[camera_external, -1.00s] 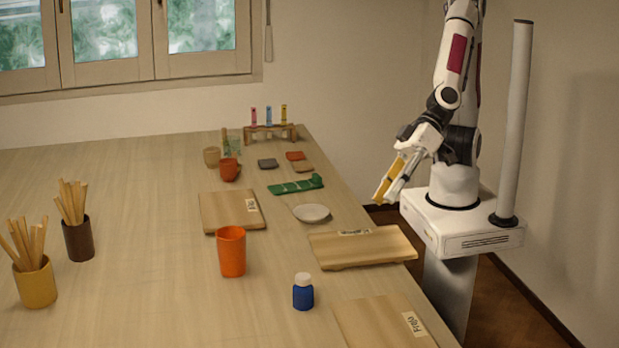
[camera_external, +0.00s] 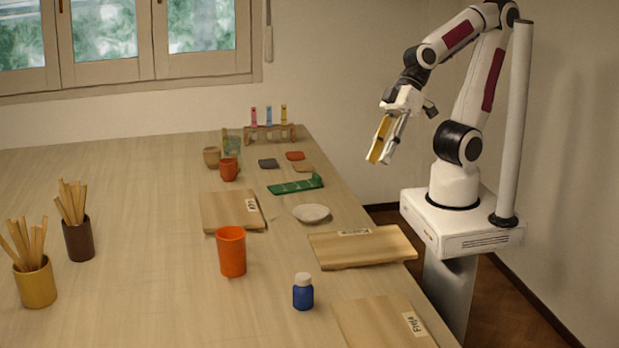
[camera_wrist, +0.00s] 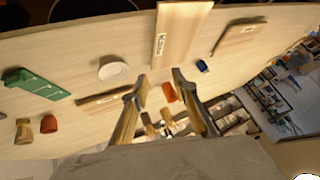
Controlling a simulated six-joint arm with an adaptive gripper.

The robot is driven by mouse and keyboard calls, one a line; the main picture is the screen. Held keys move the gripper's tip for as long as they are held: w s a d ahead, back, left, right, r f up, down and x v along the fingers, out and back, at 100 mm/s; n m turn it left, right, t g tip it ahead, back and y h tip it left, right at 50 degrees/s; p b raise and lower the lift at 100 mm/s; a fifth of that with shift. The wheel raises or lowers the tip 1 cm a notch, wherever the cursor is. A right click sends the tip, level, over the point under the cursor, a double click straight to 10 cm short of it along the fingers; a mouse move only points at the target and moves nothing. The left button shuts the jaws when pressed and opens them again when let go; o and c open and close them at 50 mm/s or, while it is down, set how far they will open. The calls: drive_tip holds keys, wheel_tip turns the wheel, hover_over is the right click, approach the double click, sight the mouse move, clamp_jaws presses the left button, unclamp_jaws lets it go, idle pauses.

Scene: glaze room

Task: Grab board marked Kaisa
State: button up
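Three wooden boards with white labels lie on the table. The middle board (camera_external: 365,250) is nearest my base; it also shows in the wrist view (camera_wrist: 183,35), where its label seems to start with K but is too blurred to read surely. The far-left board (camera_external: 225,212) has a short label I cannot read clearly; it appears in the wrist view (camera_wrist: 108,97) partly behind a finger. The front board (camera_external: 375,322) has a label reading like Freja; it also shows in the wrist view (camera_wrist: 238,36). My gripper (camera_external: 381,160) is open and empty, above and apart from the boards.
A white dish (camera_external: 311,213) and green piece (camera_external: 296,186) lie beyond the middle board. An orange cup (camera_external: 231,251) and blue bottle (camera_external: 303,292) stand to its left. Stick holders (camera_external: 36,284) stand far left; a tube rack (camera_external: 270,132) is at the back.

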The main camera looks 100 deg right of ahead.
drive_tip(key=shift+s+d+f+n+g+h, duration=0.8)
drive_tip(key=shift+s+d+f+g, duration=0.45)
drive_tip(key=shift+s+f, duration=0.7)
drive_tip(key=s+a+f+n+y, duration=0.1)
drive_tip(key=s+a+f+n, duration=0.3)
drive_tip(key=a+f, duration=0.8)
drive_tip(key=s+a+f+n, duration=0.45)
drive_tip(key=a+f, duration=0.25)
drive_tip(key=a, duration=0.9)
drive_tip(key=d+r+n+t+h, duration=0.4)
drive_tip(key=d+t, duration=0.7)
drive_tip(key=t, duration=0.3)
wheel_tip(320, 180, up, 2)
drive_tip(key=shift+s+d+r+n, duration=0.1)
drive_tip(key=shift+s+d+n, duration=0.3)
drive_tip(key=shift+n, duration=0.35)
